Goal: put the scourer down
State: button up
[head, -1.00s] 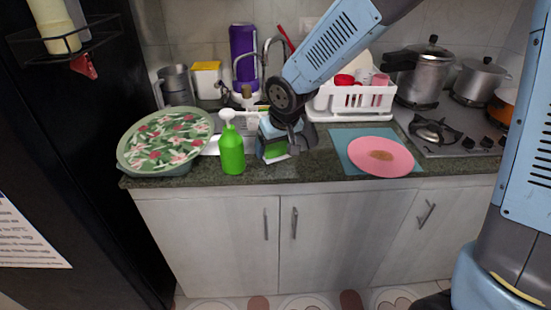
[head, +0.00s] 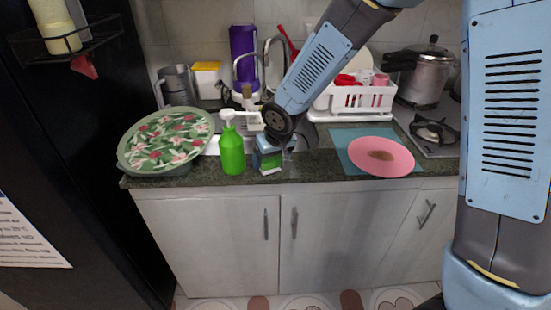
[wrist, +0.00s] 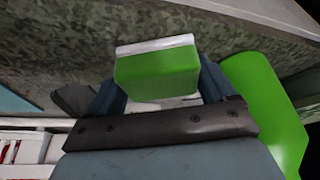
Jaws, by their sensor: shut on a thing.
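The scourer is a green block with a white layer. In the wrist view the scourer (wrist: 157,75) sits between the two fingers of my gripper (wrist: 160,88), which is shut on it. In the head view my gripper (head: 268,155) points down at the counter's front part, just right of the green pump bottle. The scourer (head: 270,170) shows small and low between the fingers there, close to the counter top. I cannot tell whether it touches the counter.
The green pump bottle (head: 232,154) stands close on the left and also shows in the wrist view (wrist: 262,95). A floral tray (head: 165,142) lies further left. A pink plate (head: 381,157) on a blue mat is to the right. The counter (head: 318,165) between gripper and mat is clear.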

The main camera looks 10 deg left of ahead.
jog(key=shift+s+f, duration=0.1)
jog(key=shift+f, duration=0.2)
jog(key=o, duration=0.8)
jog(key=shift+s+d+f, duration=0.1)
jog(key=shift+s, duration=0.05)
jog(key=shift+r, duration=0.5)
jog(key=v, duration=1.1)
jog(key=shift+r, duration=0.45)
